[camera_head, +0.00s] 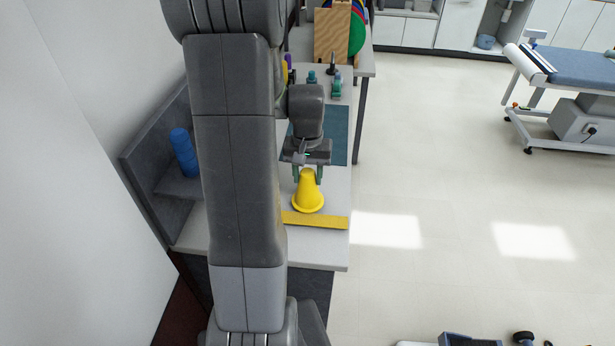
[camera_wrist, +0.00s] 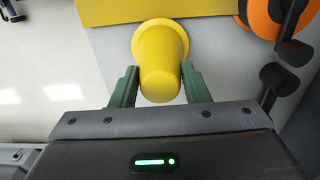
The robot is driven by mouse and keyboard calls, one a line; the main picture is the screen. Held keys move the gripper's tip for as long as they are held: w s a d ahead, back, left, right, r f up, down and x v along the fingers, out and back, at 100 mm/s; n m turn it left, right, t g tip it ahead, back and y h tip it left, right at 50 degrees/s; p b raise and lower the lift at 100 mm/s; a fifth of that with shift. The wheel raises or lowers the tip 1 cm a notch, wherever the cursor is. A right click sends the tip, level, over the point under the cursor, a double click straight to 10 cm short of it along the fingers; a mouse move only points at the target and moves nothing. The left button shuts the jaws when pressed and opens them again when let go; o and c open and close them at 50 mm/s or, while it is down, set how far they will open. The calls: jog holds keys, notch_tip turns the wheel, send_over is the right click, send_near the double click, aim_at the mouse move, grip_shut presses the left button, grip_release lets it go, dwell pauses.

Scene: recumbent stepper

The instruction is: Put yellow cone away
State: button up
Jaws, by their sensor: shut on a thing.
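The yellow cone (camera_head: 308,196) is at the front part of the table, below my gripper in the head view. Its narrow end is toward my gripper and its wide rim faces away, toward a flat yellow strip. My gripper (camera_head: 309,174) is shut on the cone near its narrow end. In the wrist view the cone (camera_wrist: 160,68) sits between the two green fingers of my gripper (camera_wrist: 158,86), one on each side. I cannot tell whether the rim touches the table.
A yellow strip (camera_head: 316,220) lies across the table (camera_head: 325,254) near its front edge. A blue cylinder (camera_head: 184,153) stands on a grey shelf at left. Small bottles (camera_head: 337,88) and a wooden board (camera_head: 332,36) are behind. An orange ring-shaped thing (camera_wrist: 262,18) shows in the wrist view.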

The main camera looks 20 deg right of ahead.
jog(key=shift+f, duration=0.6)
jog(key=shift+f, duration=0.1)
jog(key=o, duration=1.2)
jog(key=shift+o, duration=0.2)
notch_tip(320, 180, up, 11)
jog(key=shift+r+b, duration=0.1)
jog(key=shift+b, duration=0.2)
jog(key=shift+o, duration=0.9)
jog(key=shift+r, duration=0.3)
jog(key=shift+f+b, duration=0.1)
jog(key=shift+b, duration=1.1)
